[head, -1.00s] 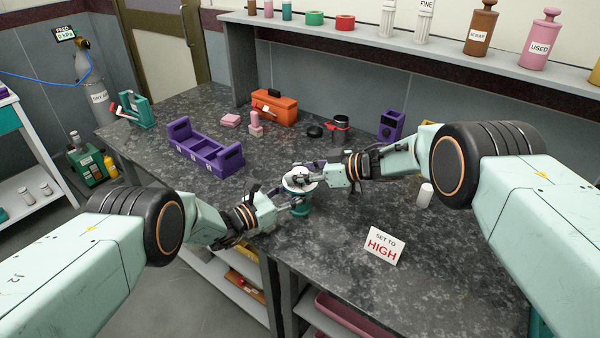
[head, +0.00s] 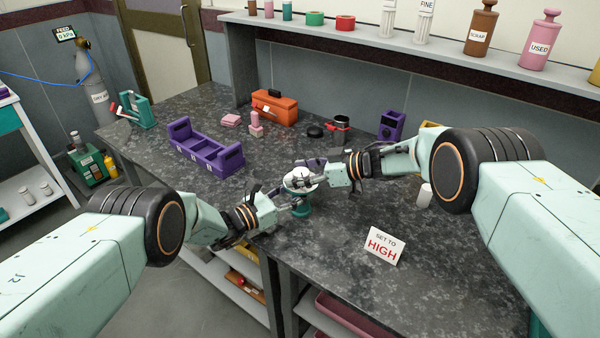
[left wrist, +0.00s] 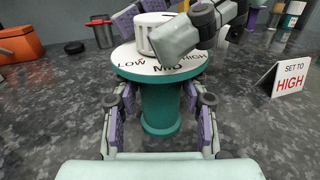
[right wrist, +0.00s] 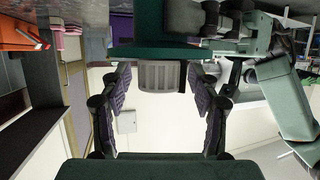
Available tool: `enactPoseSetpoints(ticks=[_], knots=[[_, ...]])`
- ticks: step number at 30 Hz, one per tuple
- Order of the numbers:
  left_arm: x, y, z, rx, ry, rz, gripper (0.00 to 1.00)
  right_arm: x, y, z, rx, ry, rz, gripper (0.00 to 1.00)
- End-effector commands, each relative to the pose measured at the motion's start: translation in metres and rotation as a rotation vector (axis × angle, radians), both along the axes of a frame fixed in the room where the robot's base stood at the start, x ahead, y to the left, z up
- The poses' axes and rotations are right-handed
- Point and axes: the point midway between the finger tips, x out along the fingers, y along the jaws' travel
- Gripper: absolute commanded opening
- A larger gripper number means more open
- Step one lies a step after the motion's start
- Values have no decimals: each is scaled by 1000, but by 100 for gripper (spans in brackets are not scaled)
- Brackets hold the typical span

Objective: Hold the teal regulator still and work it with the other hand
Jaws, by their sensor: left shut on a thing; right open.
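The teal regulator (head: 302,208) stands upright near the front edge of the bench. In the left wrist view its teal body (left wrist: 160,108) carries a white round plate marked LOW, MID and HIGH, with a ribbed white knob (left wrist: 152,33) on top. My left gripper (left wrist: 156,103) is shut on the body from the near side. My right gripper (right wrist: 160,88) is open, its fingers on either side of the knob (right wrist: 160,76) with gaps showing. In the left wrist view the right fingers hide part of the knob, and I cannot tell its pointer setting.
A "SET TO HIGH" card (head: 382,246) stands to the right of the regulator. A purple tray (head: 205,155), an orange toolbox (head: 274,109), a purple box (head: 391,125) and a white cylinder (head: 424,195) stand farther off. The bench around the card is clear.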

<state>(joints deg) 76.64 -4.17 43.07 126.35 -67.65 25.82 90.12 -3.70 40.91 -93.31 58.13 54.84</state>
Motion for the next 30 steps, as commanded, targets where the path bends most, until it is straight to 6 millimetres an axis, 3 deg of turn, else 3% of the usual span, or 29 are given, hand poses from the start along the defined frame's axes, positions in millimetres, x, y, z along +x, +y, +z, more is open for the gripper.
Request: enactPoseSetpoints(ticks=[8,24,30], knots=[[0,1,0,0,1,2,2,-3,-11,4,-1,0,-2,62],[0,1,0,1,1,2,2,-31,-90,40,1,-1,-3,62],[0,1,0,0,0,2,2,-37,-103,46,1,0,0,62]])
